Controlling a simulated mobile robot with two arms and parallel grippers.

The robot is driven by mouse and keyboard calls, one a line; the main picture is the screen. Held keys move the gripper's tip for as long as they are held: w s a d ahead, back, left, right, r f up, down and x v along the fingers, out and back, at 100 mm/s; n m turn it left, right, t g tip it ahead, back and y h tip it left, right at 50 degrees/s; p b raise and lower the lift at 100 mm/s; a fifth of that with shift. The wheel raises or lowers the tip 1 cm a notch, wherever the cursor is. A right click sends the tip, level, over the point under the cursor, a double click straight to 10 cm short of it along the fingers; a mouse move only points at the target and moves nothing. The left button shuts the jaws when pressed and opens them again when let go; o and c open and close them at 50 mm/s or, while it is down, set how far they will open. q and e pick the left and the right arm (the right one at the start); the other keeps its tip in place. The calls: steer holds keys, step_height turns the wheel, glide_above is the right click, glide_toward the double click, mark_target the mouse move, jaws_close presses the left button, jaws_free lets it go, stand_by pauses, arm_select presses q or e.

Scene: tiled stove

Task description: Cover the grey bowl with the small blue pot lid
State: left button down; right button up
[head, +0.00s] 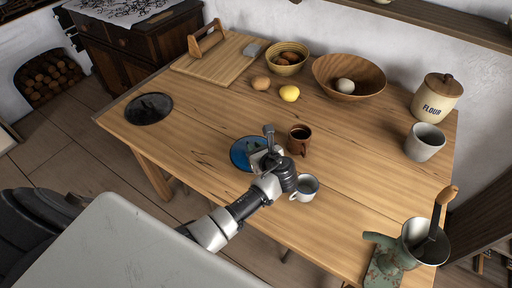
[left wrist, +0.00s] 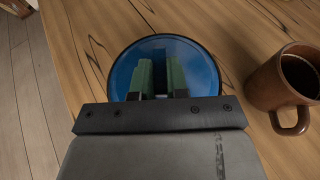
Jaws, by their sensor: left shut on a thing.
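The small blue pot lid (head: 239,153) is a round blue disc with a dark rim, partly hidden by my left gripper (head: 262,157). In the left wrist view the lid (left wrist: 205,68) lies straight ahead of the left gripper (left wrist: 161,78), whose fingers are over its middle. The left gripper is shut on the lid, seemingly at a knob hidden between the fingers. I cannot tell whether the lid touches the table. A light grey, deep, bowl-like vessel (head: 424,143) stands open at the table's right end, well away from the lid. My right gripper is not in view.
A brown mug (head: 299,140) and a white cup (head: 305,188) stand close to the left gripper. A wooden bowl (head: 348,78), flour jar (head: 437,97), yellow lemon (head: 289,93) and cutting board (head: 218,58) are farther back.

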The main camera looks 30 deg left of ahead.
arm_select(q)
steer(key=c, duration=1.1)
jaws_free()
steer(key=shift+o, duration=0.2)
steer(key=v, duration=1.1)
steer(key=shift+a+f, duration=0.1)
steer(key=shift+a, duration=0.05)
